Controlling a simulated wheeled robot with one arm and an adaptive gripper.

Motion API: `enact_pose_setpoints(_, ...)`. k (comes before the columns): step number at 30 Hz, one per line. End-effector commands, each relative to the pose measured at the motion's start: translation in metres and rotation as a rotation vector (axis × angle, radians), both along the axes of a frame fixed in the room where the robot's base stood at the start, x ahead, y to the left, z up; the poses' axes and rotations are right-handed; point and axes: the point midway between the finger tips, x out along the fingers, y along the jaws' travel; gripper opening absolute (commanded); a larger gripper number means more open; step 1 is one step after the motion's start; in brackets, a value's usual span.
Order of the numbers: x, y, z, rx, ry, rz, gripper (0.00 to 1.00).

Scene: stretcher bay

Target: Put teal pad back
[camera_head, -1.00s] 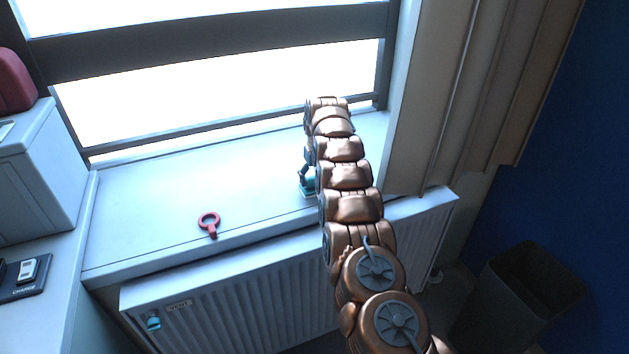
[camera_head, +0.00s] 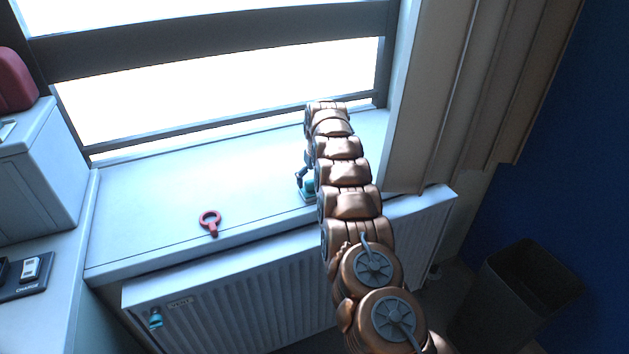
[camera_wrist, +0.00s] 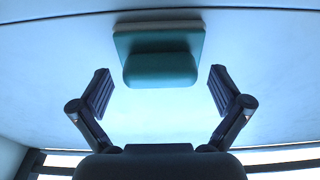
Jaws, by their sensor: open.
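The teal pad (camera_wrist: 160,66) lies on the window sill, with a pale layer showing along its far edge in the wrist view. In the head view only a small teal part (camera_head: 307,192) of it shows beside my arm; the rest is hidden. My gripper (camera_wrist: 161,92) is open and empty, its two dark fingers spread to the left and right of the near part of the pad. The fingers are apart from the pad. In the head view my arm hides most of the gripper.
A red ring-shaped tool (camera_head: 210,222) lies on the sill (camera_head: 150,215) to the left. Below is a white radiator (camera_head: 235,290) with a teal-topped valve (camera_head: 155,318). A charging plate (camera_head: 25,280) sits far left. A curtain (camera_head: 460,90) and dark bin (camera_head: 520,295) stand right.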

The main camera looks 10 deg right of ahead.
Motion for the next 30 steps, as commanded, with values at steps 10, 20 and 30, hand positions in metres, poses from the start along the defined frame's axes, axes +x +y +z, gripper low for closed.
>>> enact_pose_setpoints(10, -0.004, -0.002, 0.042, 0.000, -0.008, 0.000, 1.00)
enact_pose_setpoints(20, -0.010, -0.003, 0.084, 0.001, -0.005, 0.000, 1.00)
enact_pose_setpoints(30, -0.015, -0.004, 0.116, 0.000, -0.003, -0.001, 1.00)
